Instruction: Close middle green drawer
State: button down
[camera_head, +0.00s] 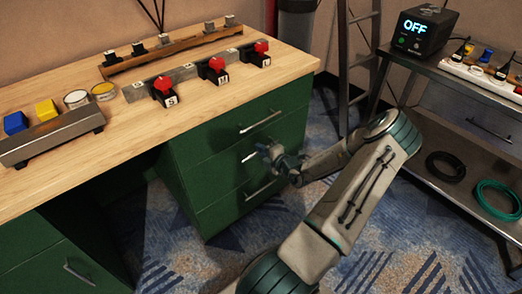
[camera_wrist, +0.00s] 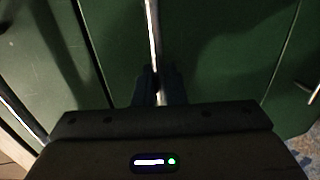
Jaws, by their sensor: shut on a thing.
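The green drawer unit (camera_head: 207,148) stands under the right end of the wooden table, with three drawer fronts one above another. The middle drawer's metal handle (camera_head: 249,155) is partly hidden by my gripper (camera_head: 277,157). In the wrist view the handle (camera_wrist: 152,35) runs down the green middle drawer front (camera_wrist: 215,45) and passes between the fingers of my gripper (camera_wrist: 158,85). My gripper is shut on this handle. The middle front looks about flush with its neighbours in the head view, but I cannot tell whether a small gap is left.
The top handle (camera_head: 261,122) and bottom handle (camera_head: 262,189) lie close above and below. Red-button boxes (camera_head: 213,69) stand on the wooden tabletop (camera_head: 125,125). A metal shelf (camera_head: 455,160) with coiled cables stands right of my arm. Blue patterned carpet (camera_head: 180,245) is open in front of the drawers.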

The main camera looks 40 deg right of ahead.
jog(key=c, duration=1.6)
grip_release()
jog(key=shift+w, duration=0.25)
jog(key=shift+c, duration=0.2)
jog(key=shift+s, duration=0.1)
jog(key=s+r+p, duration=0.2)
jog(key=s, duration=1.1)
jog(key=shift+s+r+p, duration=0.25)
jog(key=shift+r+p, duration=0.1)
jog(key=shift+r, duration=0.1)
